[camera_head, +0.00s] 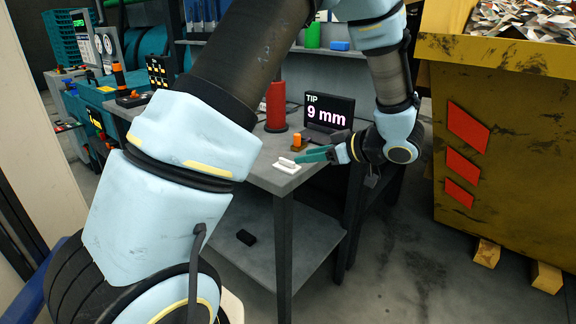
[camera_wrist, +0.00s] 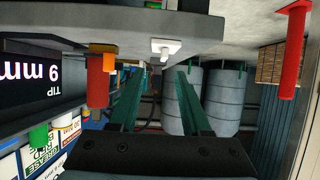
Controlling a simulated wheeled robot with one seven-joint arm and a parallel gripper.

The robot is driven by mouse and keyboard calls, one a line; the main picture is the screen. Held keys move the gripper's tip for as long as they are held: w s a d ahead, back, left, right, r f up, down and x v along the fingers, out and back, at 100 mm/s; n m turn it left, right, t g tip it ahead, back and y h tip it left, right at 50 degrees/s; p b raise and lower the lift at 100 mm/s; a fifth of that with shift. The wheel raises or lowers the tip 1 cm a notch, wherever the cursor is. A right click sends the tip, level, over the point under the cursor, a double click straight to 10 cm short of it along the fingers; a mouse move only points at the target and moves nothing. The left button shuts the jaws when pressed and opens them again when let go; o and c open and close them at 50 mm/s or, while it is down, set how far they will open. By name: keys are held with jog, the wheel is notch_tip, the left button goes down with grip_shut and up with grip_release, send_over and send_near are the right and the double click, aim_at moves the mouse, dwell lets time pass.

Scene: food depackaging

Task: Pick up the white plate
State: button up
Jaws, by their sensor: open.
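The white plate (camera_head: 287,168) is small and lies near the front corner of the grey table top, with a small pale piece on top of it. It also shows in the wrist view (camera_wrist: 166,44), where the scene looks upside down. My gripper (camera_head: 302,157) has teal fingers and reaches in from the right, its tips close to the plate. In the wrist view my gripper (camera_wrist: 158,72) has its two fingers spread apart with nothing between them, and the plate appears beyond the tips. I cannot tell the exact gap between the tips and the plate.
An orange block (camera_head: 299,141), a red cylinder (camera_head: 276,105) and a black display reading "TIP 9 mm" (camera_head: 329,112) stand behind the plate. A large yellow bin (camera_head: 510,130) is at the right. A lower shelf (camera_head: 285,245) holds a small black item.

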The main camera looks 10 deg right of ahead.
aim_at(291, 162)
jog(key=shift+s+a+p+x, duration=0.15)
jog(key=shift+p+x, duration=0.4)
jog(key=shift+x, duration=1.05)
jog(key=shift+s+a+p+x, duration=0.15)
jog(key=shift+p+x, duration=0.35)
jog(key=shift+x, duration=1.05)
jog(key=shift+d+f, duration=0.1)
jog(key=shift+f, duration=0.05)
jog(key=shift+c, duration=0.3)
grip_shut()
